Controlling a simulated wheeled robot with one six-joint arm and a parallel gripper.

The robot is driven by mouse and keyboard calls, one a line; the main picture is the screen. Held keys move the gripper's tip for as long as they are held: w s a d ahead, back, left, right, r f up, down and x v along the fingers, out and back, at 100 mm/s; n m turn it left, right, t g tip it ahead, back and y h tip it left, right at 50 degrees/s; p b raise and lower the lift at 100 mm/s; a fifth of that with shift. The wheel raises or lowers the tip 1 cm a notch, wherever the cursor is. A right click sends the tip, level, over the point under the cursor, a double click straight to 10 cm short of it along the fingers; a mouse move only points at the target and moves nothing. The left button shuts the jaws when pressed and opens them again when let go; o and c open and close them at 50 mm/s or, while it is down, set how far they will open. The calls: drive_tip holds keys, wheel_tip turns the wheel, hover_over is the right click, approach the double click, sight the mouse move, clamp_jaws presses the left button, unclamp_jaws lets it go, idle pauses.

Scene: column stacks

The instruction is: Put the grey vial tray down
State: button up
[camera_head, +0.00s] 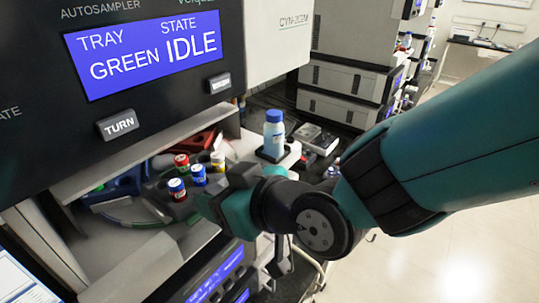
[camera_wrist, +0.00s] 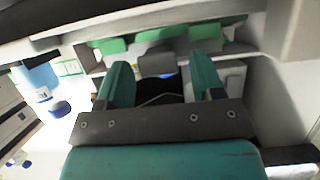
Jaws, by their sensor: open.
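The grey vial tray (camera_head: 180,208) sits inside the autosampler's open bay in the head view.
A blue tray (camera_head: 122,187) and a red tray (camera_head: 200,141) stand deeper in the bay. The autosampler screen (camera_head: 145,50) reads TRAY GREEN, STATE IDLE. A blue-capped bottle (camera_head: 274,135) stands right of the bay. Bay walls and the panel above leave little room around my gripper.

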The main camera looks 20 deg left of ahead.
drive_tip(key=b+v, duration=0.4)
drive_tip(key=v, duration=0.8)
drive_tip(key=shift+d+f, duration=0.1)
drive_tip(key=s+d+f+m+g+h, duration=0.1)
drive_tip(key=d+m+h, duration=0.3)
drive_tip(key=d, duration=0.7)
drive_tip(key=s+d+f+m+g+h, duration=0.1)
drive_tip(key=d+f+m+g+h, duration=0.1)
drive_tip(key=d, duration=0.9)
wheel_tip(320, 180, down, 2)
drive_tip(key=m+h, duration=0.1)
drive_tip(key=h, duration=0.1)
drive_tip(key=shift+d+m+g+h, duration=0.3)
drive_tip(key=shift+d+m, duration=0.1)
